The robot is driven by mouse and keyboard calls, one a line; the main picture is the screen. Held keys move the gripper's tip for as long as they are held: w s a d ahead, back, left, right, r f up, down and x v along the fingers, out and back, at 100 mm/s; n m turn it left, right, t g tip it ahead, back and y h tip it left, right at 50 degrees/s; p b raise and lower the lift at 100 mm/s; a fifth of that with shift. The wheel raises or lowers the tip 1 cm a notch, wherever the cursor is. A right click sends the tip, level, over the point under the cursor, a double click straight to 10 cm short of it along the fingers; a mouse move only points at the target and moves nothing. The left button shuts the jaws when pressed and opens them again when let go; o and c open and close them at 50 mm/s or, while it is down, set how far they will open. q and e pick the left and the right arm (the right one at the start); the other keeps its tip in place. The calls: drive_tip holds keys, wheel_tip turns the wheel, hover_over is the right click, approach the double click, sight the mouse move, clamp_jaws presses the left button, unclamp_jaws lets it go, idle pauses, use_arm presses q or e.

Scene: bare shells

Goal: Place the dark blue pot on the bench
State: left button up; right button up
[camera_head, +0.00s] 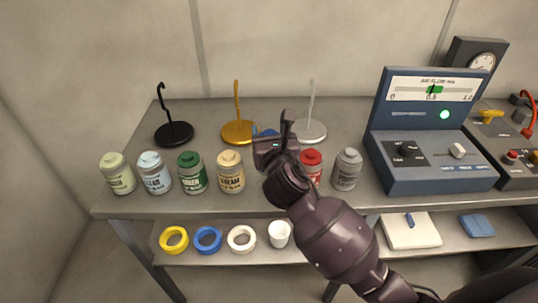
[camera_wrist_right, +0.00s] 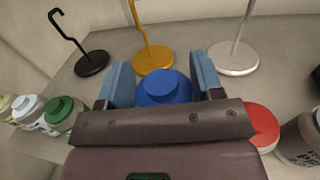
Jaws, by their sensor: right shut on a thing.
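The dark blue pot (camera_wrist_right: 163,88) shows its blue lid between the two fingers of my right gripper (camera_wrist_right: 163,76) in the wrist view. The gripper is shut on it. In the head view my right gripper (camera_head: 274,137) is over the bench (camera_head: 205,120), between the cream pot (camera_head: 231,173) and the red pot (camera_head: 311,166); only a sliver of blue (camera_head: 262,130) shows there. The pot's lower part is hidden, so I cannot tell whether it touches the bench. My left gripper is not in view.
Pale green, light blue, green (camera_head: 191,173) and grey (camera_head: 347,169) pots stand along the front edge. Black (camera_head: 174,134), gold (camera_head: 239,132) and silver (camera_head: 311,131) hook stands are behind. An air flow box (camera_head: 430,150) is right. Rings and a white cup (camera_head: 279,234) lie on the lower shelf.

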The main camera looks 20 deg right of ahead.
wheel_tip(320, 180, down, 6)
drive_tip(key=shift+f+b, duration=0.1)
drive_tip(key=shift+b, duration=0.85)
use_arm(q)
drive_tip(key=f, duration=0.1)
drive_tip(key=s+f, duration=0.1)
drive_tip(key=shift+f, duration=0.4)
use_arm(e)
drive_tip(key=o, duration=1.7)
drive_tip(key=shift+c, duration=0.2)
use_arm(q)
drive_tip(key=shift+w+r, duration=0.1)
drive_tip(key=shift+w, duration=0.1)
use_arm(e)
drive_tip(key=shift+s, duration=0.1)
